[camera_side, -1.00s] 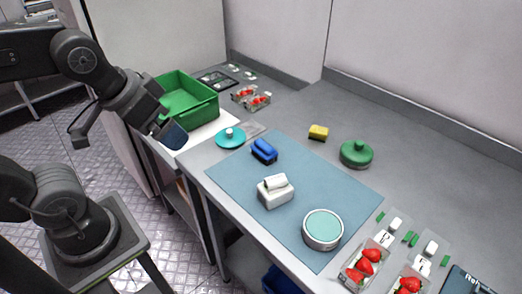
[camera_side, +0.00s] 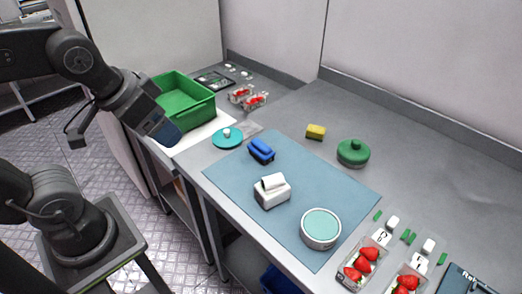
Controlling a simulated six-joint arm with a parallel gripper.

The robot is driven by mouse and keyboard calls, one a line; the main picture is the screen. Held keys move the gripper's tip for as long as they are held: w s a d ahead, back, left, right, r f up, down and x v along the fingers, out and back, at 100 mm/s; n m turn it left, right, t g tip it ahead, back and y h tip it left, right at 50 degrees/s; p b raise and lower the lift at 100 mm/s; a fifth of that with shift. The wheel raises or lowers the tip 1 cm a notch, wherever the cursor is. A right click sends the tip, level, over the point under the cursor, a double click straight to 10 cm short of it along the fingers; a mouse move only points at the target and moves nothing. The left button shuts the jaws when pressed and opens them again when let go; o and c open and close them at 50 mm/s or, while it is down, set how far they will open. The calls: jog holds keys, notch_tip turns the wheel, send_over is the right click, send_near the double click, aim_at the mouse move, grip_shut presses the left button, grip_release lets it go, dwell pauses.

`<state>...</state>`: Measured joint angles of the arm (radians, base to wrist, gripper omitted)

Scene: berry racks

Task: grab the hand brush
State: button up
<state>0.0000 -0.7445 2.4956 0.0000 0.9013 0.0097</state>
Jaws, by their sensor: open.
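A blue block-like item with a raised top, which looks like the hand brush (camera_side: 262,151), lies on the blue-grey mat (camera_side: 325,184) near its far left corner. My gripper (camera_side: 167,134) hangs in the air left of the mat, in front of the green crate. It is open and empty, well apart from the brush. Its fingers are seen from the side, so the gap between them is hidden.
A white device (camera_side: 272,193) and a round tin (camera_side: 320,230) stand on the mat. Around it are a teal lid (camera_side: 228,138), a yellow sponge (camera_side: 316,132), a green lidded pot (camera_side: 353,153), strawberry punnets (camera_side: 361,262) and a green crate (camera_side: 184,103).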

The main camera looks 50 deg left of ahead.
jog(key=w+r+m+g, duration=0.1)
jog(key=w+m+g, duration=0.1)
jog(key=w+m, duration=0.5)
jog(key=m+g, duration=0.4)
jog(key=m, duration=0.8)
send_over(261, 143)
notch_tip(261, 143, down, 9)
jog(key=f, duration=0.8)
jog(key=shift+s+a+f, duration=0.1)
jog(key=shift+a, duration=0.1)
jog(key=shift+d+f, duration=0.15)
jog(key=shift+f, duration=1.15)
jog(key=shift+d+f, duration=0.1)
jog(key=shift+f, duration=1.2)
jog(key=shift+c, duration=0.3)
jog(key=c, duration=1)
jog(key=shift+o, duration=0.2)
jog(key=shift+r, duration=0.15)
